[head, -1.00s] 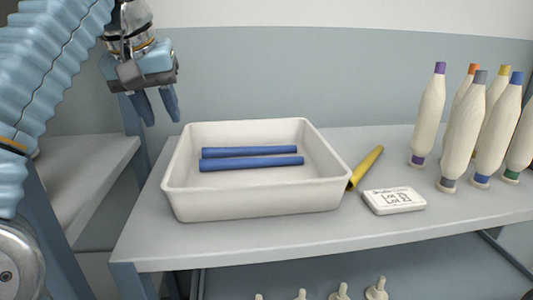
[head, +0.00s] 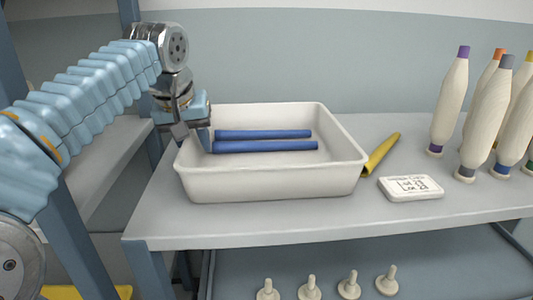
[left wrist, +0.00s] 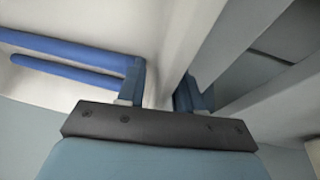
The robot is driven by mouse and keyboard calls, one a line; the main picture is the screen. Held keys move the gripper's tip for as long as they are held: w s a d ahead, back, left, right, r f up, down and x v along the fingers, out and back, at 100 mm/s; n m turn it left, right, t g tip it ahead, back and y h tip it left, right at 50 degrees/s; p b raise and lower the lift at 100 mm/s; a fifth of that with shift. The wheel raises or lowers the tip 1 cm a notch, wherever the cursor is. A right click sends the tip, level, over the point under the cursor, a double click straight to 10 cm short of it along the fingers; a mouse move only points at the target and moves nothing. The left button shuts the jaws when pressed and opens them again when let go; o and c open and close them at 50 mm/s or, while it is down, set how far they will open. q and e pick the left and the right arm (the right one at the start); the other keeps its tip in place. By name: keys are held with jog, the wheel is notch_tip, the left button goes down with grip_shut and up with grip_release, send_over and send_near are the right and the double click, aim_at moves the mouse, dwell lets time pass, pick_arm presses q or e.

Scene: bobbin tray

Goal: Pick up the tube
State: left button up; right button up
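Two blue tubes lie side by side in the white tray (head: 270,186): a far tube (head: 262,134) and a near tube (head: 265,146). In the left wrist view they show at the upper left (left wrist: 60,45). A yellow tube (head: 381,154) lies on the table just right of the tray. My left gripper (left wrist: 162,90) is at the tray's left wall, by the left ends of the blue tubes. Its fingers are apart and appear to straddle that wall, with nothing seen held. In the head view its fingertips are largely hidden. My right gripper is out of view.
A white label block (head: 411,188) lies right of the yellow tube. Several cream bobbins with coloured ends, such as the purple-tipped one (head: 450,102), stand at the right. Pegs (head: 310,288) stand on the shelf below. The table front (head: 300,222) is clear.

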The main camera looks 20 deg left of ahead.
pick_arm(q)
jog(key=shift+f, duration=0.15)
grip_shut()
dwell(1.4)
